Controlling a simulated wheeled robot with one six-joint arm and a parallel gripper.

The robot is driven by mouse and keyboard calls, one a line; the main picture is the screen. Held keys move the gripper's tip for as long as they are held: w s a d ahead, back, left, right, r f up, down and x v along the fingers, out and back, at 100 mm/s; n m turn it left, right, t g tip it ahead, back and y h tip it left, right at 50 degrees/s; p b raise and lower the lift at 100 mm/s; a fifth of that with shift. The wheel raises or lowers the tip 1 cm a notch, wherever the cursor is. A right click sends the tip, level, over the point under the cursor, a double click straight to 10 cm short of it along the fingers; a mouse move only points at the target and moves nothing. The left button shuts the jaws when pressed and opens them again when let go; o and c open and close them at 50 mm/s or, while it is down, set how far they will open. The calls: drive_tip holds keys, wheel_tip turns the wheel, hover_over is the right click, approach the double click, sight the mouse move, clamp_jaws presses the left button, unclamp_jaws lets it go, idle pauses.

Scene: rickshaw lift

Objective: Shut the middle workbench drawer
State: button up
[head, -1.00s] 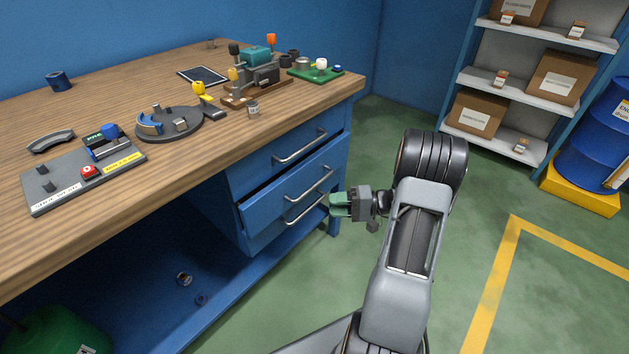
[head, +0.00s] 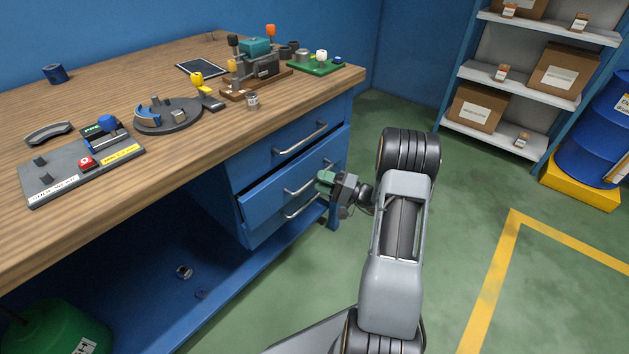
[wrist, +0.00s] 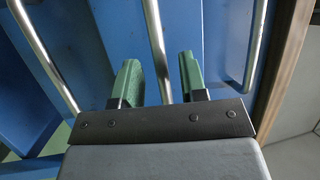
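The blue middle drawer (head: 268,203) sits between the top drawer (head: 270,160) and the bottom drawer in the workbench. Its front stands out a little, with a narrow dark gap along its top edge. My gripper (head: 324,182) is at the right end of the middle drawer's handle (head: 300,189) and hides that end. In the wrist view, my green fingers (wrist: 158,80) are apart, with the middle handle (wrist: 154,35) running between them. I cannot tell whether they touch it. The top handle (wrist: 256,45) is right of the fingers and the bottom handle (wrist: 42,55) left.
The wooden worktop (head: 110,90) overhangs the drawers and carries several fixtures and parts. A shelf with boxes (head: 475,108) and a blue drum (head: 595,140) stand at the right. Green floor (head: 465,210) is free right of my arm.

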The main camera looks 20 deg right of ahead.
drive_tip(key=shift+x, duration=1.35)
drive_tip(key=shift+c, duration=0.3)
clamp_jaws()
